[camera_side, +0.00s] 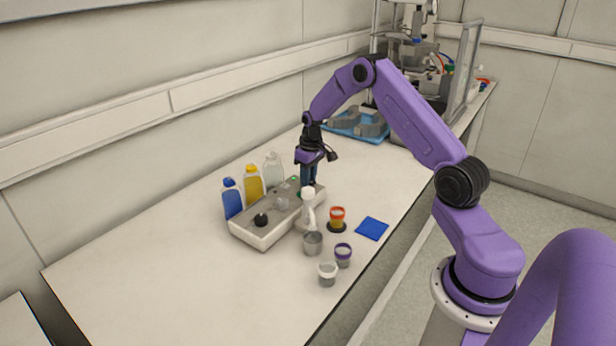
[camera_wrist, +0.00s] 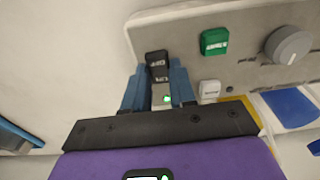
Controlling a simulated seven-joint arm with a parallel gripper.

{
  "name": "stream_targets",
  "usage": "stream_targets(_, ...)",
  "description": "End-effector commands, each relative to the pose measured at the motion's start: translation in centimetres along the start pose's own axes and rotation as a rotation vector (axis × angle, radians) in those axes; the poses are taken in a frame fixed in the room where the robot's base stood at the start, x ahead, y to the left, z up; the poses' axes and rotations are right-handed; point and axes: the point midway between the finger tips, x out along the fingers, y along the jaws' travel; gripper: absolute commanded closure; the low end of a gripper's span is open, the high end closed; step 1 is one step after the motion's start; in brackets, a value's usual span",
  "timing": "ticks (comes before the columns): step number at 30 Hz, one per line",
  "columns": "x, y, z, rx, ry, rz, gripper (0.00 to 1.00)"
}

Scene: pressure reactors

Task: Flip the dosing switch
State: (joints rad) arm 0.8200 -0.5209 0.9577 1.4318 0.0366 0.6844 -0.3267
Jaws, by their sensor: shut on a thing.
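The dosing switch (camera_wrist: 157,60) is a small black rocker with white lettering, at the edge of the grey control box (camera_wrist: 190,40) in the wrist view. My gripper (camera_wrist: 157,82) has its two blue fingers on either side of the switch, closed on it. A small green light (camera_wrist: 167,98) shows between the fingers. In the side view, my gripper (camera_side: 309,178) points down at the far right end of the control box (camera_side: 262,236). The switch is hidden there behind the fingers.
A white bottle (camera_side: 308,212) and several small cups stand in front. The table's left is clear.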

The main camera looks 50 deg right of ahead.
Motion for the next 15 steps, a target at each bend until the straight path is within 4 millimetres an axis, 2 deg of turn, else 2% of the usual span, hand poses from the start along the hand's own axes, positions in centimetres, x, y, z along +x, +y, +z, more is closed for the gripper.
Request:
stream_targets(13,-0.06,-0.06,0.04,-0.001,0.039,0.002,1.0)
stream_targets(14,-0.06,-0.05,0.04,-0.001,0.038,0.002,0.68)
stream_targets(15,-0.07,-0.05,0.04,-0.001,0.038,0.002,0.55)
